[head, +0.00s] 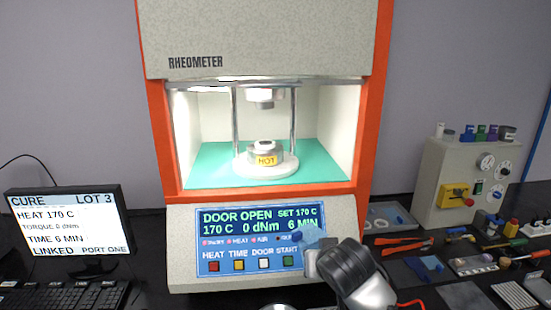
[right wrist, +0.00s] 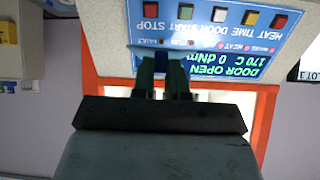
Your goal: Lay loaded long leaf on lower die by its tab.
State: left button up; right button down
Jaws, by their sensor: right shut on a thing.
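The lower die (head: 265,156) stands in the open rheometer chamber on a round white base, with a yellow HOT label on its front. The upper die (head: 260,97) hangs above it with a clear gap. My right gripper (head: 307,247) is in front of the control panel, below and to the right of the lower die. In the right wrist view, my right gripper (right wrist: 164,66) is shut on a small dark blue piece (right wrist: 162,57), which looks like the leaf's tab. My left gripper is not in view.
Two metal posts (head: 235,122) flank the dies, above a teal chamber floor (head: 207,165). The panel (head: 262,240) reads DOOR OPEN. A monitor (head: 70,225) stands left; a grey box with knobs (head: 462,185) and several tools lie right. The chamber front is clear.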

jog(key=w+a+r+p, duration=0.1)
jog(key=w+a+r, duration=0.3)
jog(key=r, duration=0.5)
jog(key=w+a+r+p, duration=0.2)
jog(key=w+a+r, duration=0.3)
jog(key=r, duration=0.4)
jog(key=shift+w+n, duration=0.3)
jog(key=shift+w, duration=0.5)
jog(key=shift+r, duration=0.15)
